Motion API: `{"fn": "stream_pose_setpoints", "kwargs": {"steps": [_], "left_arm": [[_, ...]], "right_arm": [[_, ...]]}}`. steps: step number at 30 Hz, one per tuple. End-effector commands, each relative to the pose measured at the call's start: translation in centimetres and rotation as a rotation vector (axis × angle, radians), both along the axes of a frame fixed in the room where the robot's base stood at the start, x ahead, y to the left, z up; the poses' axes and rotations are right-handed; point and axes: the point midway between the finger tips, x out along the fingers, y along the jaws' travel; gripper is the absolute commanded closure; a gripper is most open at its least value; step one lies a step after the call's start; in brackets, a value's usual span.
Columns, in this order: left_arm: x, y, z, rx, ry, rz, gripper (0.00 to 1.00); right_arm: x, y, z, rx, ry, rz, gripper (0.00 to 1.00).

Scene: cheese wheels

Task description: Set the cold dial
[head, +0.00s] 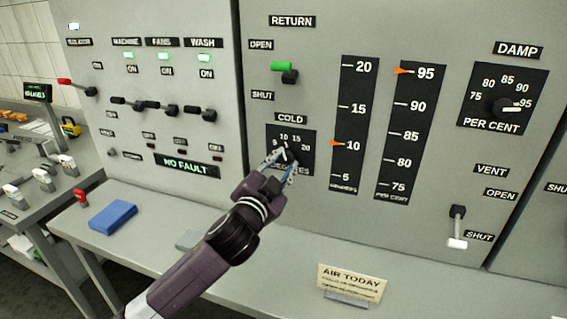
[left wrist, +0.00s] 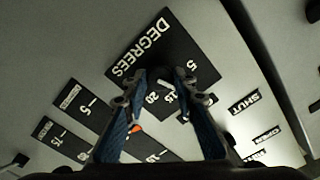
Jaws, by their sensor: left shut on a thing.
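The cold dial (head: 308,139) is a black plate on the grey panel under the label COLD, marked 5, 10, 15, 20 and DEGREES. My left gripper (head: 279,158) is at this dial, its blue-padded fingers closed on the knob. My right gripper is not in view.
A degrees scale (head: 357,120) has an orange marker at 10, and a per cent scale (head: 410,130) has one near 95. The damp dial (head: 503,104) is at the right. An AIR TODAY card (head: 350,283) and a blue block (head: 113,216) are on the ledge.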

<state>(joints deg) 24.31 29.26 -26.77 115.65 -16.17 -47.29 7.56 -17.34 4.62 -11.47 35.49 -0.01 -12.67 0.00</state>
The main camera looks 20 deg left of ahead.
Motion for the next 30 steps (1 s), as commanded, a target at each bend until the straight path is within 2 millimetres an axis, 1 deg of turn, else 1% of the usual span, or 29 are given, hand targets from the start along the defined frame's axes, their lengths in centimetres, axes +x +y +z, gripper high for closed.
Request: {"fn": "stream_pose_setpoints", "kwargs": {"steps": [8,21,30], "left_arm": [[0.0,-0.1,0.1,0.079,-0.001,-0.002,0.99],[0.0,-0.1,0.2,0.412,-0.011,-0.003,0.99],[0.0,-0.1,0.1,0.601,-0.018,-0.003,0.99]], "right_arm": [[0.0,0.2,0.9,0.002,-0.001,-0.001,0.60],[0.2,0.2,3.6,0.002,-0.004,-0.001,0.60],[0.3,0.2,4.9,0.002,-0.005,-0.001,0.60]]}}
